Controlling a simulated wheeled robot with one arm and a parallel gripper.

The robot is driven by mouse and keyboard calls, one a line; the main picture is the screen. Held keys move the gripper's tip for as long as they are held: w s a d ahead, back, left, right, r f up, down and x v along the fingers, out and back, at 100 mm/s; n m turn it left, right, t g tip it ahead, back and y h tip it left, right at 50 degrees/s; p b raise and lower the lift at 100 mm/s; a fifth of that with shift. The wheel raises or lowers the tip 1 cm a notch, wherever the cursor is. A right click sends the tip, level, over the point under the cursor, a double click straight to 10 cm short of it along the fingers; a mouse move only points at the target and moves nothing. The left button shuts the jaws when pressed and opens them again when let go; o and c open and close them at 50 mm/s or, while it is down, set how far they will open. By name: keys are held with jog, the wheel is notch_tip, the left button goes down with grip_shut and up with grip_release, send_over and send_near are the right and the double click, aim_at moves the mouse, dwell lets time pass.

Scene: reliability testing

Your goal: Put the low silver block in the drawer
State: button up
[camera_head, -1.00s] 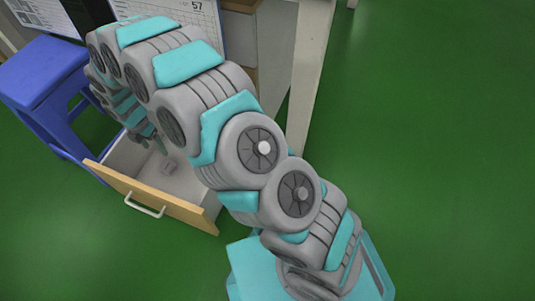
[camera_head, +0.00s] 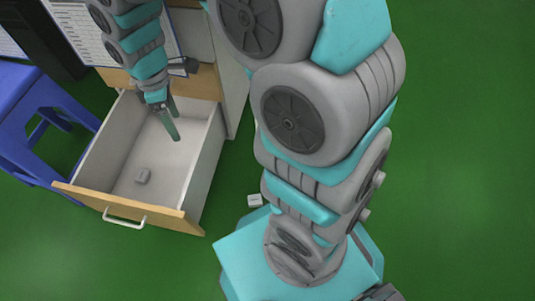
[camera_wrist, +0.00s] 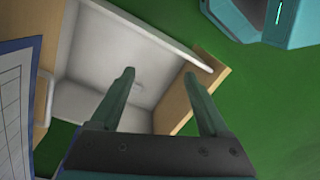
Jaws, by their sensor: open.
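My gripper (camera_head: 174,123) is over the back right part of the drawer, apart from the block. In the wrist view my gripper's two fingers (camera_wrist: 159,74) are spread with nothing between them. A second small pale block (camera_head: 254,200) lies on the green floor beside my base, partly hidden. I cannot tell which block is the low one.
The drawer's wooden front with a white handle (camera_head: 124,219) faces forward. A blue stool (camera_head: 35,110) stands close on the left. The cabinet (camera_head: 196,82) is behind my gripper, with a printed sheet (camera_head: 100,30) above. Green floor is clear on the right.

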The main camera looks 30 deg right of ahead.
jog(key=s+d+r+m, duration=0.3)
jog(key=s+d+m, duration=0.4)
jog(key=s, duration=0.4)
jog(key=s+d+r+m, duration=0.3)
jog(key=s+d+m, duration=0.3)
jog(key=s, duration=0.5)
jog(key=shift+s+d+m+g, duration=0.35)
jog(key=shift+s+m+g, duration=0.05)
jog(key=shift+m, duration=0.5)
